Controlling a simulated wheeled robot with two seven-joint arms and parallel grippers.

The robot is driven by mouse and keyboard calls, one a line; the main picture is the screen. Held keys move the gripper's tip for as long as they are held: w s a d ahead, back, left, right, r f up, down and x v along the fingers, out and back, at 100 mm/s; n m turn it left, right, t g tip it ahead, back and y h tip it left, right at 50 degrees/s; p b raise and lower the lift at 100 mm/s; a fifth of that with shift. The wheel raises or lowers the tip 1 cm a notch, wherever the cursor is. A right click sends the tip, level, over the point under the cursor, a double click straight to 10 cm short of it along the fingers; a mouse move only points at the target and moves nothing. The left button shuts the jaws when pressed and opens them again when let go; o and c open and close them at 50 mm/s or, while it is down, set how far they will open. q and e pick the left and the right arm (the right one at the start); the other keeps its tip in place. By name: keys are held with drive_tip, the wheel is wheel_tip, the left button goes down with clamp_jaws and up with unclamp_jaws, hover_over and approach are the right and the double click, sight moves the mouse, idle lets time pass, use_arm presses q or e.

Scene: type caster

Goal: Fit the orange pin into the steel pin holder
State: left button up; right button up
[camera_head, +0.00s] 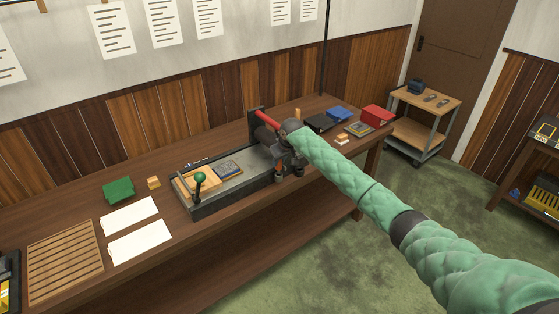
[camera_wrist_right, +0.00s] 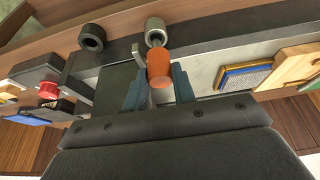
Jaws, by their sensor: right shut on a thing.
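My right gripper (camera_wrist_right: 160,88) is shut on the orange pin (camera_wrist_right: 160,68), which sits between its two dark fingers. The steel pin holder (camera_wrist_right: 155,28) is a short grey cylinder with a round open top, just beyond the pin in the right wrist view. The pin's far end lies close to the holder's near side; I cannot tell whether they touch. In the head view my right gripper (camera_head: 290,157) is over the right part of the machine on the bench, and the pin is hidden there. My left gripper is not in view.
A black round holder (camera_wrist_right: 91,38) stands beside the steel one. The machine's grey bed (camera_head: 238,188) carries a wooden tray (camera_head: 194,186) and a green-knobbed lever (camera_head: 199,178). A red handle (camera_head: 267,121) rises behind. White sheets (camera_head: 139,240) lie on the bench at left.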

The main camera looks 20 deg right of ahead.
sight(280, 162)
drive_tip(key=shift+p, duration=0.65)
idle(0.8)
drive_tip(key=shift+f, duration=1.05)
idle(0.5)
drive_tip(key=o, duration=1.1)
drive_tip(key=shift+s, duration=0.1)
drive_tip(key=shift+d+r+b, duration=0.1)
drive_tip(key=shift+r+b, duration=0.1)
drive_tip(key=shift+b, duration=0.4)
drive_tip(key=b+v, duration=0.2)
drive_tip(key=v, duration=0.4)
drive_tip(key=shift+s+r+b, duration=0.1)
drive_tip(key=shift+r+b, duration=0.1)
drive_tip(key=shift+b, duration=0.1)
drive_tip(key=shift+s+r, duration=0.2)
drive_tip(key=shift+r, duration=0.35)
drive_tip(key=shift+a, duration=0.2)
